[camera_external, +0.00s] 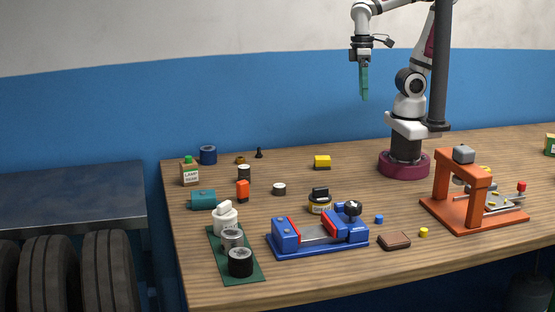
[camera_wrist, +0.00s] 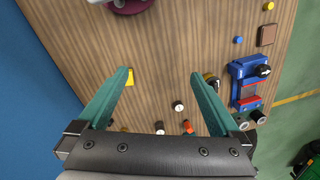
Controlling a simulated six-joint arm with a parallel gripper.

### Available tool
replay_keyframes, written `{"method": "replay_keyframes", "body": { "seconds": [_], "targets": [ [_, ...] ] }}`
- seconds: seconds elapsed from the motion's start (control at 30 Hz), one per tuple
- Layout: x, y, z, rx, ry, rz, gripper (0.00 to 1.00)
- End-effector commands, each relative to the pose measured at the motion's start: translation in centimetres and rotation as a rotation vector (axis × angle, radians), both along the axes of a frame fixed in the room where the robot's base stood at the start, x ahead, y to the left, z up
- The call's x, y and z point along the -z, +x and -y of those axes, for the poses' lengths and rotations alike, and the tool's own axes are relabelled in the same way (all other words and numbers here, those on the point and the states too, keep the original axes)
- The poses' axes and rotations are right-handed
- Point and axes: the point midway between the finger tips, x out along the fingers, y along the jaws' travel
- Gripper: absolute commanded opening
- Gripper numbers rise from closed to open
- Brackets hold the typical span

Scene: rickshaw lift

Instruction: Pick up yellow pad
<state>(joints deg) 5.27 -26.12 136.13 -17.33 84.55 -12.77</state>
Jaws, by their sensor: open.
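The yellow pad (camera_external: 322,161) is a small yellow block lying on the wooden table, left of my arm's base. In the wrist view the yellow pad (camera_wrist: 131,80) shows beside the tip of the left finger, which hides part of it. My gripper (camera_external: 364,97) hangs high above the table, pointing down, at the back and to the right of the pad. The gripper is well apart from the pad.
A white-topped dark cylinder (camera_external: 279,189) and an orange block (camera_external: 242,191) stand left of the pad. A yellow-and-black jar (camera_external: 319,201) and a blue vise (camera_external: 318,236) are in front. An orange press (camera_external: 462,190) stands right. Bare wood surrounds the pad.

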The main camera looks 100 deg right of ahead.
Motion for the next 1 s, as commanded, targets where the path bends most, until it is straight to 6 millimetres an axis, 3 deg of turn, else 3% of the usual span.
{"method": "replay_keyframes", "body": {
  "seconds": [0.03, 0.13, 0.57, 0.67, 0.77, 0.87, 1.0],
  "targets": [
    [1.4, -1.7, -1.1, 0.048, 0.016, -0.011, 1.0],
    [3.1, -3.5, -2.3, 0.128, 0.036, -0.029, 1.0],
    [3.3, -3.5, -2.2, 0.111, 0.023, -0.054, 0.97],
    [3.7, -2.2, -1.6, -0.078, -0.06, -0.166, 0.97],
    [5.2, 0.6, -1.0, -0.407, -0.199, -0.346, 0.97],
    [8.0, 4.1, -1.1, -0.752, -0.344, -0.54, 0.97],
    [13.5, 8.1, -2.4, -1.18, -0.531, -0.8, 0.97]
  ]
}}
